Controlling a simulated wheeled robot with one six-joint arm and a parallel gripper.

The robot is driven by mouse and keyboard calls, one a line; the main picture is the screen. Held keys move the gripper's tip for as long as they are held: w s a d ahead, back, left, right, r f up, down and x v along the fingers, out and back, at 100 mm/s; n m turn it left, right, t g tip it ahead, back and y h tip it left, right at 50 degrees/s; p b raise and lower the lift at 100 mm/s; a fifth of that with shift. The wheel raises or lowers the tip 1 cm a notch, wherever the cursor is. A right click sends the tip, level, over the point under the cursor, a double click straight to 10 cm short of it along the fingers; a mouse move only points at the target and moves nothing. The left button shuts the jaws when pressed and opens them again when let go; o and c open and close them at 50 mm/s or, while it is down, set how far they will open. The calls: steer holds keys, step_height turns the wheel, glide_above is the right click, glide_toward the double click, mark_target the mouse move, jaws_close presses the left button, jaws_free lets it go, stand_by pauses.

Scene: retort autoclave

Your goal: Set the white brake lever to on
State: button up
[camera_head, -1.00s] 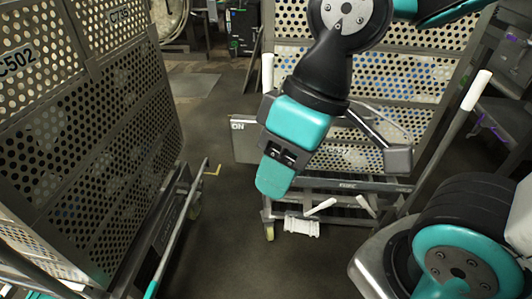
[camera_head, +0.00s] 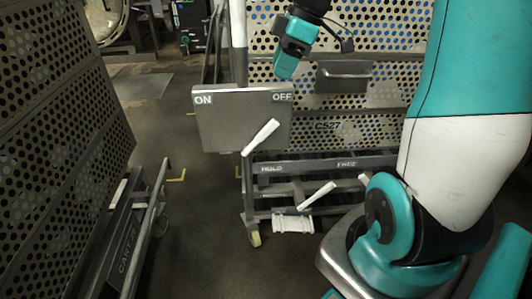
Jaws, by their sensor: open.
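The white brake lever (camera_head: 261,136) is on the grey ON/OFF plate (camera_head: 222,125) at the front of the perforated cart. It leans up and to the right, its tip towards the OFF label (camera_head: 282,97) and away from the ON label (camera_head: 203,100). My gripper (camera_head: 285,67) is above and behind the plate's upper right corner in the picture, apart from the lever. It is open, with nothing seen in it. The gap between its fingers is hard to see.
A second white lever (camera_head: 318,195) sits lower, below the HOLD and FREE labels. A white pedal-like part (camera_head: 293,224) is near the floor. A grey handle (camera_head: 343,75) juts from the cart. Another perforated cart (camera_head: 60,130) stands left, with clear floor between.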

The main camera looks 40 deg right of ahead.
mark_target(270, 122)
steer(key=d+f+b, duration=0.1)
steer(key=d+f, duration=0.2)
steer(key=d, duration=0.1)
steer(key=shift+n, duration=0.3)
steer(key=b+x, duration=0.1)
steer(key=x, duration=0.4)
steer(key=b+x, duration=0.1)
steer(key=x, duration=0.5)
steer(key=b+x, duration=0.2)
steer(key=x, duration=0.3)
steer(key=shift+w+a+f, duration=0.1)
steer(key=shift+w+f, duration=0.1)
steer(key=shift+w, duration=0.2)
steer(key=shift+c, duration=0.2)
jaws_close()
